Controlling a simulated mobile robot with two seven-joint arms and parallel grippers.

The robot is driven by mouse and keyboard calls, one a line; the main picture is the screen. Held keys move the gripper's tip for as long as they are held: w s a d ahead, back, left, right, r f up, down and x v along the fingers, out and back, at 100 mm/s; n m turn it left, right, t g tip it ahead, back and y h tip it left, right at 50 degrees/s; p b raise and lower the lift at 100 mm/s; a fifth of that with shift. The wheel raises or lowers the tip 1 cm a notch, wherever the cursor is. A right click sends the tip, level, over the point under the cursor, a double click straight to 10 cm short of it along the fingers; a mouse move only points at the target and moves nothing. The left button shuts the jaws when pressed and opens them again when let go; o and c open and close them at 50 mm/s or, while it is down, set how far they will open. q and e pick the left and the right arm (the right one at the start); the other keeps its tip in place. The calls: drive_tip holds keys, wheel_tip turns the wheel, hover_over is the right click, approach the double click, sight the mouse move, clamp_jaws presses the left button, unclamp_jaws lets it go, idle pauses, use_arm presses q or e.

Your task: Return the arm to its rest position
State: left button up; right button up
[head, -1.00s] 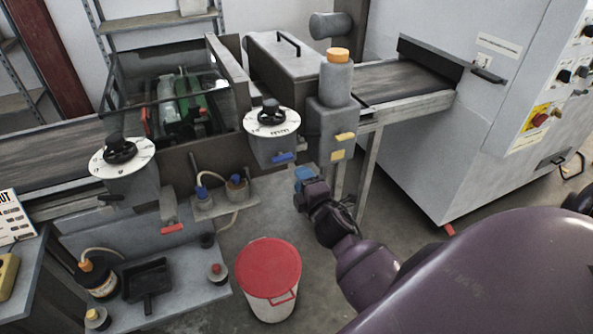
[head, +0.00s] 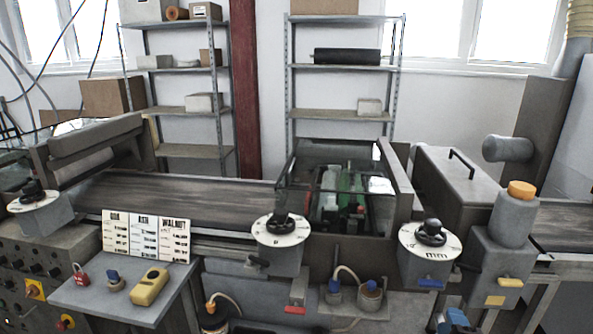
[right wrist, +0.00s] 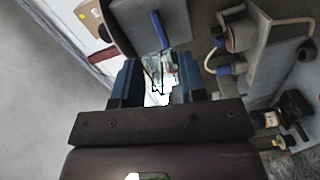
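My right gripper (head: 455,321) shows only at the bottom edge of the head view, as blue finger parts below the grey post with the orange cap; most of the arm is out of frame. In the right wrist view my right gripper (right wrist: 158,82) has its two blue fingers apart, with a gap between them. A pale, glassy patch shows in the gap; I cannot tell what it is, and nothing is clearly gripped. A blue lever (right wrist: 159,28) shows beyond the fingertips. My left arm and gripper are not in view.
The conveyor (head: 180,198) runs across the head view. Dial units (head: 280,230) and (head: 430,240) stand along its front, and the orange-capped post (head: 515,212) is close to my right gripper. A side table (head: 120,298) holds a yellow device (head: 149,286). Shelves (head: 345,117) stand behind.

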drive_tip(key=s+a+f+m+g+y, duration=0.2)
drive_tip(key=s+a+f+m, duration=0.2)
drive_tip(key=s, duration=0.5)
drive_tip(key=s+a+f+m+g+y, duration=0.2)
drive_tip(key=s+a+f+m, duration=0.3)
drive_tip(key=s+f+m, duration=0.3)
wheel_tip(320, 180, down, 2)
drive_tip(key=shift+s+a+f+g, duration=0.15)
drive_tip(key=shift+s+a+g, duration=0.05)
drive_tip(key=shift+s+g, duration=0.5)
drive_tip(key=shift+o, duration=0.3)
